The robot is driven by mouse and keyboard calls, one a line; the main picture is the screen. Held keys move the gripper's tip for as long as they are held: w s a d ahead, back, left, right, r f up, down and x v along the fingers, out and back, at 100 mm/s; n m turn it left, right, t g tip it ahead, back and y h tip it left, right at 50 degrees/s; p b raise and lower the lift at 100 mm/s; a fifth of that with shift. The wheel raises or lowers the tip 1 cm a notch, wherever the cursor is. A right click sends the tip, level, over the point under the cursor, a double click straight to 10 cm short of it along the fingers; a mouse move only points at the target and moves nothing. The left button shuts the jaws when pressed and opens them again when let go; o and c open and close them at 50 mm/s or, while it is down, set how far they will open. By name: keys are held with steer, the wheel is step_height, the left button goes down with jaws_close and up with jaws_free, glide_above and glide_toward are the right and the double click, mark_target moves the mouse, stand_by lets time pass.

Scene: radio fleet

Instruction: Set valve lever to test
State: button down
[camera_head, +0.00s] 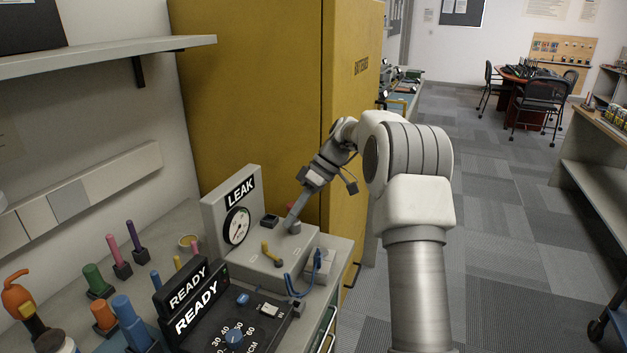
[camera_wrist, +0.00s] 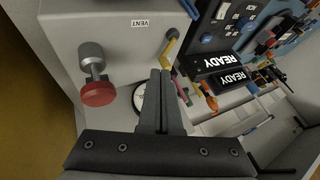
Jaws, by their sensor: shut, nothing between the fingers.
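A grey test box (camera_head: 258,262) stands on the bench, with an upright LEAK panel (camera_head: 232,210) and a round gauge (camera_head: 237,226). A small yellow lever (camera_head: 270,252) rises from its top. In the wrist view the yellow lever (camera_wrist: 170,47) lies just beyond my fingertips, next to a VENT label (camera_wrist: 140,23). I cannot tell whether they touch. My gripper (camera_head: 296,212) reaches down over the box; in the wrist view its fingers (camera_wrist: 160,73) are together and empty. They partly cover the gauge (camera_wrist: 138,97). No TEST label is readable.
A red knob on a grey stem (camera_wrist: 97,92) sticks out beside my fingers in the wrist view. READY signs (camera_head: 197,303) and a dial panel (camera_head: 235,325) stand in front of the box. A yellow cabinet (camera_head: 250,90) rises behind. The floor at right is open.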

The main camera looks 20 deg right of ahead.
steer(key=p+v, duration=0.2)
steer(key=v, duration=0.9)
steer(key=shift+d+r+p, duration=0.25)
steer(key=shift+r+p, duration=0.05)
steer(key=shift+r, duration=0.05)
steer(key=shift+d, duration=0.1)
